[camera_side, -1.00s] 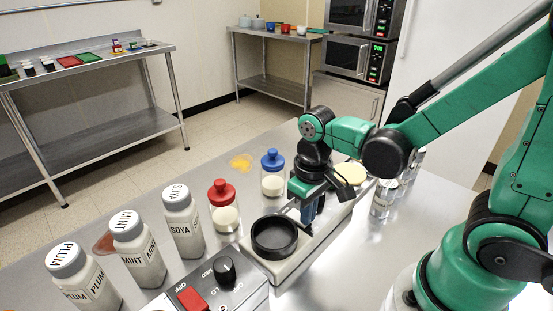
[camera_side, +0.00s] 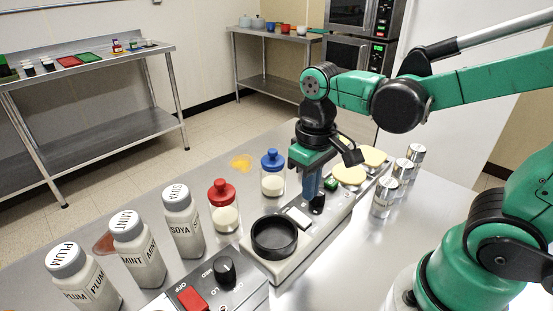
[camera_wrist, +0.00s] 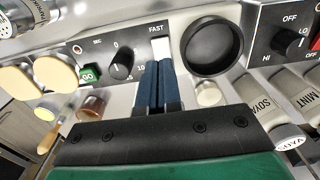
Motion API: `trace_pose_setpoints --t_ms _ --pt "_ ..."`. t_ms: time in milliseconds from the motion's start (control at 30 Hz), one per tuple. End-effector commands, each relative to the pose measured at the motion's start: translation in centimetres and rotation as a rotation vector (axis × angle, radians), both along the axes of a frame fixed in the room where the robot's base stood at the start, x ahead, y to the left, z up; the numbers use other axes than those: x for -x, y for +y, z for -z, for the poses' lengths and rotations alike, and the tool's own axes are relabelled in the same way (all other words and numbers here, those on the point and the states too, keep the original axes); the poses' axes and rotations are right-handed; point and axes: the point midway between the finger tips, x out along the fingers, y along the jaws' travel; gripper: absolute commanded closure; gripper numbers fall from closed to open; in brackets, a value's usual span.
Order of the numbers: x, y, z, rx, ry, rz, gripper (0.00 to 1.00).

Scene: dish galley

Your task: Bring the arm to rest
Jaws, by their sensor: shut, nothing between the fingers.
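My gripper (camera_side: 311,198) hangs over the long control panel (camera_side: 285,266), fingers pointing down. In the wrist view its two blue fingers (camera_wrist: 158,88) lie together, shut and empty. Their tips appear close to the white switch (camera_wrist: 162,48) marked FAST; I cannot tell the exact gap. The switch also shows in the side view (camera_side: 299,218), left of the fingers. My forearm reaches in from the right and is raised.
The panel carries a black ring (camera_side: 274,237), a black knob (camera_wrist: 121,62), a green GO button (camera_wrist: 91,76) and yellow discs (camera_side: 349,174). Metal cans (camera_side: 385,198) stand right. Red-lidded (camera_side: 224,208) and blue-lidded (camera_side: 272,178) jars and sauce bottles (camera_side: 183,222) stand left.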

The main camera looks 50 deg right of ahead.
Motion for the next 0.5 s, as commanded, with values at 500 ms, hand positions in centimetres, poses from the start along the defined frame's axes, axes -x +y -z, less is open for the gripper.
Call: trace_pose_setpoints --t_ms 500 --pt "0.02 -0.05 -0.97 -0.001 -0.022 0.000 1.00"
